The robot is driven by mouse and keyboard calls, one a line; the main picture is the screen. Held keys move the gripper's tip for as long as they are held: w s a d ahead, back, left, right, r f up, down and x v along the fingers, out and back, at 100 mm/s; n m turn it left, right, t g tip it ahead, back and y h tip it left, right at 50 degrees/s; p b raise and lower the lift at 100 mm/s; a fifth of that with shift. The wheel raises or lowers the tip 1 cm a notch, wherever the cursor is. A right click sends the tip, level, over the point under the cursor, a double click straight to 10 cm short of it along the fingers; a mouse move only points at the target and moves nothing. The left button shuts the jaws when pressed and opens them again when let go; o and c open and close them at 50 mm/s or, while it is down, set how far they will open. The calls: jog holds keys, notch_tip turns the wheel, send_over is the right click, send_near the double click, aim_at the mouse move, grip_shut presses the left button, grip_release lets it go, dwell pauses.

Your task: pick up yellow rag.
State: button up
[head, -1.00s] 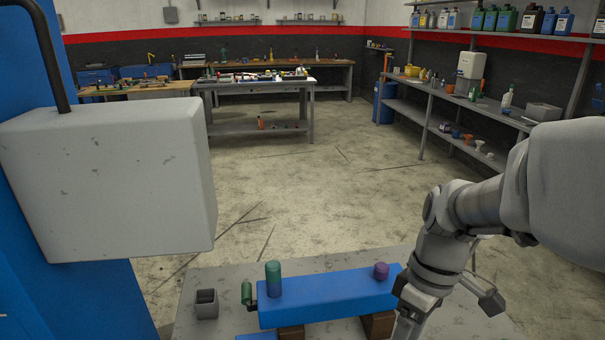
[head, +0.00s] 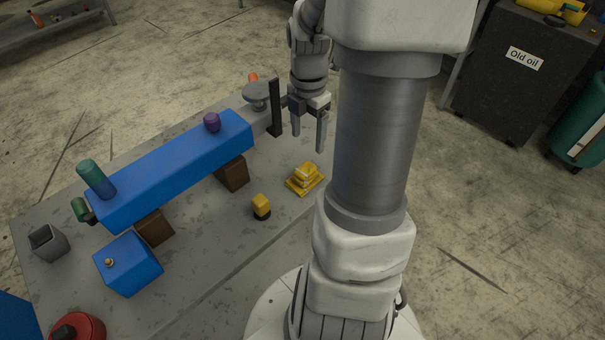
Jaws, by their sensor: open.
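The yellow rag (head: 304,179) looks like a folded, layered yellow pile. It lies on the grey table (head: 215,268) near its right edge, to the right of a small yellow and black piece. My gripper (head: 308,142) is open and empty, with its two fingers pointing down. In the picture it is just above the rag, apart from it. The exact height between the fingertips and the rag cannot be told.
A blue beam (head: 170,175) rests on brown blocks (head: 232,173) left of my gripper. A black upright post (head: 274,108) stands close to my gripper's left. A small yellow and black piece (head: 261,206) is beside the rag. A blue box (head: 128,264) sits at front left.

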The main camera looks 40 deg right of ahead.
aim_at(305, 169)
notch_tip(305, 169, down, 6)
jog(key=shift+f+b, duration=0.25)
jog(key=shift+b, duration=0.25)
jog(key=f, duration=0.1)
jog(key=f+b, duration=0.1)
jog(key=f, duration=0.3)
jog(key=shift+a+f, duration=0.1)
jog(key=shift+a, duration=0.2)
grip_shut()
